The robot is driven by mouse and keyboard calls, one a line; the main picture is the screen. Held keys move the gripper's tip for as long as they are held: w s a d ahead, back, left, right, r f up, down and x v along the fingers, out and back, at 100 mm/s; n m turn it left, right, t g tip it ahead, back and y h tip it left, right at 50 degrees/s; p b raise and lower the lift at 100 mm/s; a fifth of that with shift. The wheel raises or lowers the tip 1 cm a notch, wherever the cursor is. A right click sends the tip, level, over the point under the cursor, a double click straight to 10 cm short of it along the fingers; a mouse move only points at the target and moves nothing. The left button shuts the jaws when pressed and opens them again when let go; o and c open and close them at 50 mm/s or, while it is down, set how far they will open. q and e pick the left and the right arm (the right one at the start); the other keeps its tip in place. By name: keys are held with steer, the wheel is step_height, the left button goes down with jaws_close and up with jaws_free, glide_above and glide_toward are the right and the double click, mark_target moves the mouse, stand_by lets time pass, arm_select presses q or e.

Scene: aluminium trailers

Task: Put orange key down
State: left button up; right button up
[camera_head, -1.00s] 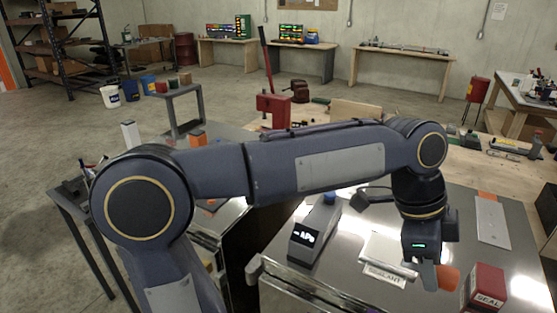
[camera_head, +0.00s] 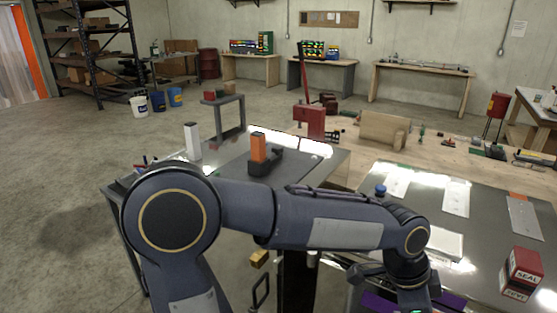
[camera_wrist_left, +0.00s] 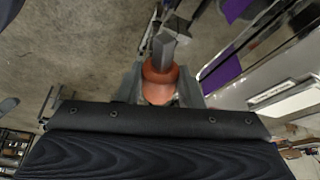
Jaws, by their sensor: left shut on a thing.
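In the left wrist view, my left gripper (camera_wrist_left: 160,90) is shut on the orange key (camera_wrist_left: 159,72), whose rounded orange head sits between the fingers. A grey, angular shaft extends from the key away from the gripper. The key appears to be held in the air, with concrete floor behind it on the left and a cabinet on the right. In the head view, my left arm reaches across to the lower right. Its wrist is at the bottom edge, and the fingers and key are out of the picture. My right gripper is not in view.
A steel-topped cabinet (camera_head: 462,243) bears light plates and a red-and-white SEAL box (camera_head: 520,272). A wooden bench (camera_head: 440,153) stands behind.

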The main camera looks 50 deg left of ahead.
arm_select(q)
steer(key=a+f+n+y, duration=0.1)
steer(key=a+f+n, duration=0.1)
steer(key=f, duration=0.9)
steer(key=a+f+n+t+y, duration=0.1)
steer(key=a+f+n, duration=0.2)
steer(key=f, duration=0.9)
steer(key=a+f+n+t+y, duration=0.1)
steer(key=a+f+n, duration=0.2)
steer(key=f+n, duration=0.3)
step_height(320, 180, down, 6)
steer(key=shift+r+y, duration=0.15)
steer(key=shift+y, duration=0.15)
steer(key=shift+s, duration=0.1)
